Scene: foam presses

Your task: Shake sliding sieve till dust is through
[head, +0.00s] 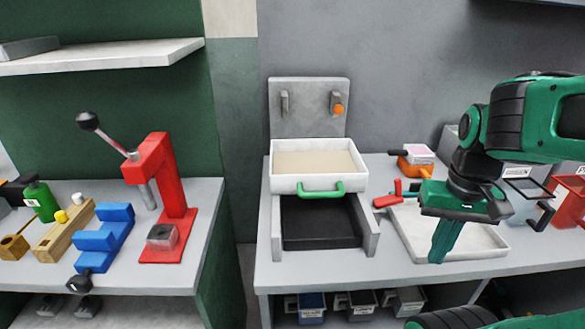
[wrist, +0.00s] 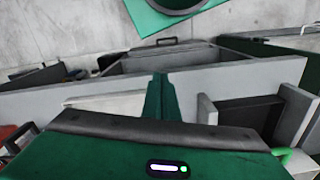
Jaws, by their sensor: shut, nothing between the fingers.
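The sliding sieve is a white box (head: 318,185) with a tan layer inside (head: 315,163) and a green handle (head: 321,190) on its front. It sits on grey rails (head: 275,225) above a dark tray (head: 320,222) in the head view. In the wrist view a bit of the green handle (wrist: 281,153) and the dark tray (wrist: 250,115) show at the right. My gripper (head: 440,255) points down, to the right of the sieve and apart from it. Its fingers are shut together and empty, also in the wrist view (wrist: 160,85).
A shallow white tray (head: 480,250) lies under my gripper. Red-handled tools (head: 390,198) and an orange block (head: 415,168) lie between the sieve and my arm. A red bin (head: 570,200) stands far right. A red press (head: 165,195) stands on the left bench.

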